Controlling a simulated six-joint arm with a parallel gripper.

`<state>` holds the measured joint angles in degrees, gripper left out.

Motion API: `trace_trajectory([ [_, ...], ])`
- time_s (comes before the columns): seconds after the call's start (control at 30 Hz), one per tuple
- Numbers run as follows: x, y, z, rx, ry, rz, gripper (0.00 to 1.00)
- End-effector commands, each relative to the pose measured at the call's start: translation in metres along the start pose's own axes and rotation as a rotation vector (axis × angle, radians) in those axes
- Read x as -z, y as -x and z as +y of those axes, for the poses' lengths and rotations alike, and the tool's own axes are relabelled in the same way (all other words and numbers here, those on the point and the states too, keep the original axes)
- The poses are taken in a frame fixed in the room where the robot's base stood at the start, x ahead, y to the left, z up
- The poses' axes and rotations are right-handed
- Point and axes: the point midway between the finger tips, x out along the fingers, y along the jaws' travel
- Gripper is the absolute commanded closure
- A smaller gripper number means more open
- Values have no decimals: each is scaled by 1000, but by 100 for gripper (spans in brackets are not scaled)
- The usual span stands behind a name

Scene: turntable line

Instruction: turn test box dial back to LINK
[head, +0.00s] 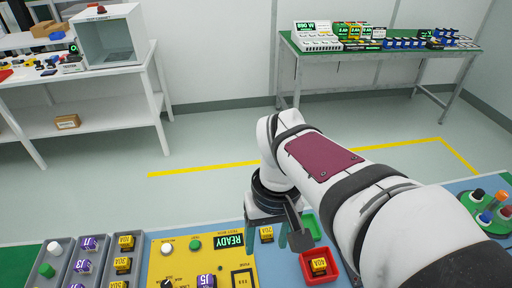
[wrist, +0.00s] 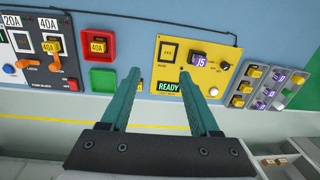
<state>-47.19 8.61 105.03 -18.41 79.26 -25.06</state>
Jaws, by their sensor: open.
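A red tray (wrist: 82,48) holding a 40A block and an empty green tray (wrist: 103,80) lie beside the box. A fuse block panel (wrist: 30,65) with orange levers is beyond them. Grey trays (head: 105,262) with several blocks stand on the box's other side. A dark cable runs behind.

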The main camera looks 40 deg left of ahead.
Motion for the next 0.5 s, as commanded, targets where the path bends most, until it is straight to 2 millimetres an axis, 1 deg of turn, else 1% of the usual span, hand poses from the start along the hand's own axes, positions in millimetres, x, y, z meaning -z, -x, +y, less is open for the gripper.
trace_trajectory([
  [0.03,29,-16,-51,-14,218,-16,38],
  [0.07,43,-26,-82,-24,346,-19,38],
  [0.1,54,-39,-121,-35,498,-22,38],
  [0.13,59,-48,-148,-41,595,-23,38],
  [0.2,62,-65,-194,-54,761,-25,38],
  [0.23,62,-70,-208,-57,809,-25,38],
  [0.3,61,-77,-227,-61,875,-23,38],
  [0.37,60,-79,-232,-62,894,-23,38],
  [0.5,60,-83,-231,-62,893,-23,38],
])
